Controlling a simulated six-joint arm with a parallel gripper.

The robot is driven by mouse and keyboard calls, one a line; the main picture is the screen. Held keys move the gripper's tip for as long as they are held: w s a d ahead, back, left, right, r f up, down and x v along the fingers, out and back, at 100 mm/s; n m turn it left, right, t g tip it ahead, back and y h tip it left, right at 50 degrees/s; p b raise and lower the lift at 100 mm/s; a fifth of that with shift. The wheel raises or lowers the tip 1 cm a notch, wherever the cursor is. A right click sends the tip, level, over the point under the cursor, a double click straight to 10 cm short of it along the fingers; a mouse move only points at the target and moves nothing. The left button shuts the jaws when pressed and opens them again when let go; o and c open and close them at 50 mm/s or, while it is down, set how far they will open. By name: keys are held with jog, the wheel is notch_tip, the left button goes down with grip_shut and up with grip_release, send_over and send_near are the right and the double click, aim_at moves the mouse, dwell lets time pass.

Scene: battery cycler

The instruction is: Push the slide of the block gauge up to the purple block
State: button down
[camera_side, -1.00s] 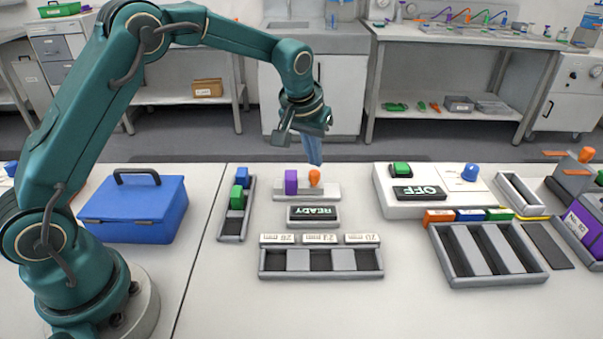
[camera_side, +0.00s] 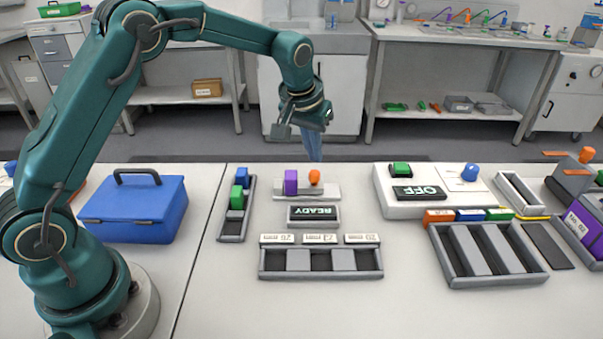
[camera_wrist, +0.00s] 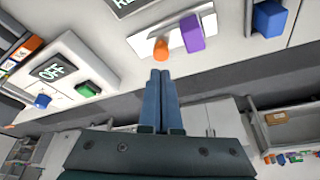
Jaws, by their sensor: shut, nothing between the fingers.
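The block gauge (camera_side: 325,193) is a light grey base on the white table, with a grey READY display (camera_side: 314,215) in front of it. The purple block (camera_side: 291,182) stands upright at its left end in the side view; it also shows in the wrist view (camera_wrist: 191,32). The slide's orange knob (camera_side: 314,177) stands just right of the block; in the wrist view the knob (camera_wrist: 161,47) is left of the block with a small gap. My gripper (camera_side: 316,159) is shut and empty, its blue fingers pointing down above and behind the knob. In the wrist view its fingertips (camera_wrist: 160,74) appear apart from the knob.
A narrow tray (camera_side: 233,228) with blue and green blocks lies left of the gauge. A white box (camera_side: 434,207) with an OFF display, green button and blue knob stands right. A slotted tray (camera_side: 320,276) lies in front. A blue case (camera_side: 137,222) sits left.

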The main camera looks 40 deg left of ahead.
aim_at(313, 171)
jog(key=c, duration=0.8)
grip_release()
jog(key=shift+f, duration=0.15)
jog(key=shift+f, duration=1.65)
grip_shut()
jog(key=shift+s+a, duration=0.15)
jog(key=shift+a, duration=0.05)
dwell(0.6)
